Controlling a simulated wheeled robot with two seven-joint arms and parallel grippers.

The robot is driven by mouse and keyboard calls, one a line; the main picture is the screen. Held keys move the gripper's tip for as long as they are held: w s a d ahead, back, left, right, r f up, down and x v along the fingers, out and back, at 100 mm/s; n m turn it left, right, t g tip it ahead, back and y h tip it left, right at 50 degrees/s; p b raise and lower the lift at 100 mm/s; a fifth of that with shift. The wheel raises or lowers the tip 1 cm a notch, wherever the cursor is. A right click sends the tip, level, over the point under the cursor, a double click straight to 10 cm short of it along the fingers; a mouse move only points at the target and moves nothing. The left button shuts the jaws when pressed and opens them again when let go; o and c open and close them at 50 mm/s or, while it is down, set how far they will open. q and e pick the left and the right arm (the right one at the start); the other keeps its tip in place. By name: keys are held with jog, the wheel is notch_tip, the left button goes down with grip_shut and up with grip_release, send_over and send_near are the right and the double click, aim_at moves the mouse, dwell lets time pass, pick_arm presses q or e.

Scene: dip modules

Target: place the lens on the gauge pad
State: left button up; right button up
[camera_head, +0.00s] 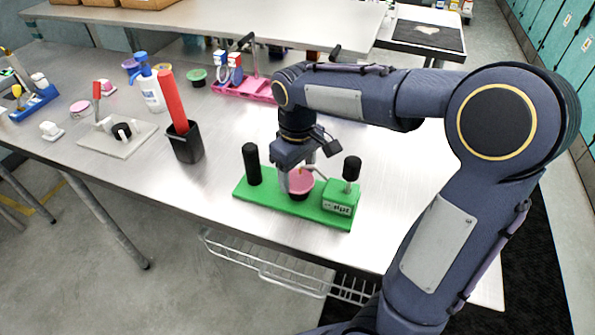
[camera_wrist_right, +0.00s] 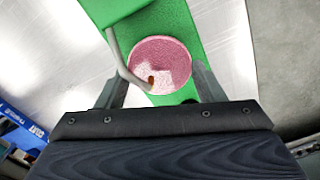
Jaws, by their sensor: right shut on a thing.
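The lens, a round pink disc (camera_head: 301,182), is at the middle of the green gauge (camera_head: 265,205). A dark round pad (camera_head: 299,196) shows just under it. I cannot tell whether lens and pad touch. My right gripper (camera_head: 301,180) points down and is shut on the lens. In the right wrist view the lens (camera_wrist_right: 160,62) sits between the two fingers of the right gripper (camera_wrist_right: 160,82), over the green base, with a bent metal rod at its left edge. My left gripper is not in view.
The gauge has a black post (camera_head: 252,163) on its left and a green display box (camera_head: 341,204) with a black knob on its right. A black cup (camera_head: 187,145) with a red handle, a pink tray (camera_head: 243,88) and a blue-topped bottle (camera_head: 151,92) stand farther left. The table front-left is clear.

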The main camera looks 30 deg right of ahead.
aim_at(298, 178)
jog(key=shift+f, duration=0.2)
jog(key=o, duration=0.9)
jog(key=shift+o, duration=0.2)
jog(key=shift+r, duration=0.25)
notch_tip(298, 178, up, 12)
jog(key=p, duration=0.1)
jog(key=shift+f, duration=0.1)
